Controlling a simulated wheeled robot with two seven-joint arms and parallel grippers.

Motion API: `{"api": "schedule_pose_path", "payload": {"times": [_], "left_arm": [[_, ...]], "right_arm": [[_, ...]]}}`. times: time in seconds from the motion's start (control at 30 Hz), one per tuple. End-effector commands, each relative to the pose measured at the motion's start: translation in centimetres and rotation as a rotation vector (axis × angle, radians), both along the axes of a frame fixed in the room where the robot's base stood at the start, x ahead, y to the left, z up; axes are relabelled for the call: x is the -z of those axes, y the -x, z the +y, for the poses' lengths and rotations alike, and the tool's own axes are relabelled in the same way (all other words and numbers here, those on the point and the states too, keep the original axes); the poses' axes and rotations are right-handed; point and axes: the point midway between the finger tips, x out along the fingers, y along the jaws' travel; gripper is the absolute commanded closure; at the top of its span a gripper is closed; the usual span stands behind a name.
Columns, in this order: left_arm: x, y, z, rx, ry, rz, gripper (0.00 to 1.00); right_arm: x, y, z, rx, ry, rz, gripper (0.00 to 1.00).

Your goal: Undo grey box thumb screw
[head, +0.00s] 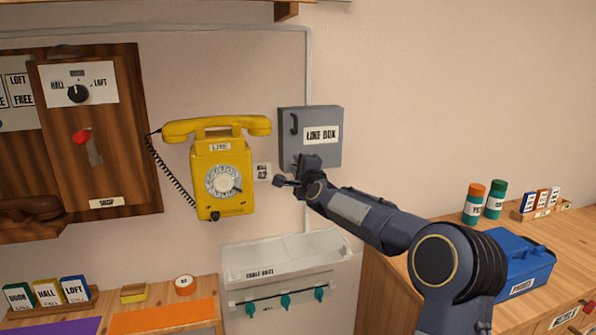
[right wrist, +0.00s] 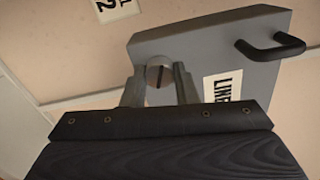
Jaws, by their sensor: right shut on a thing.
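The grey line box (head: 330,121) hangs on the wall right of the yellow phone, with a "LINE BOX" label and a dark handle on its front. Its cover looks closed. In the right wrist view the grey box (right wrist: 205,45) shows tilted, with the slotted thumb screw (right wrist: 159,77) near its edge. My right gripper (head: 289,181) is at the box's lower left corner. In the wrist view its two fingers (right wrist: 159,88) stand either side of the thumb screw, shut on it. In the head view the gripper hides the screw. My left gripper is not in view.
The yellow wall phone (head: 222,170) hangs close left of my right gripper, its coiled cord at its left. A blue toolbox (head: 520,265) and bottles stand on the right-hand wooden bench (head: 395,300).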

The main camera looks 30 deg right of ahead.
Motion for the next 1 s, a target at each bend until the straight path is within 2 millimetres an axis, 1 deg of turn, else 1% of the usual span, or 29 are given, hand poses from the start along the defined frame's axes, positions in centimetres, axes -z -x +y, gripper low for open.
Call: {"api": "schedule_pose_path", "payload": {"times": [0.3, 1.0], "left_arm": [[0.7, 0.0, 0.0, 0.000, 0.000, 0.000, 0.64], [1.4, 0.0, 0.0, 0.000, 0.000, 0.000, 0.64]], "right_arm": [[0.1, 0.0, 0.1, -0.002, 0.292, 0.071, 0.96], [0.1, 0.0, 0.2, -0.004, 0.938, 0.227, 0.96]]}}
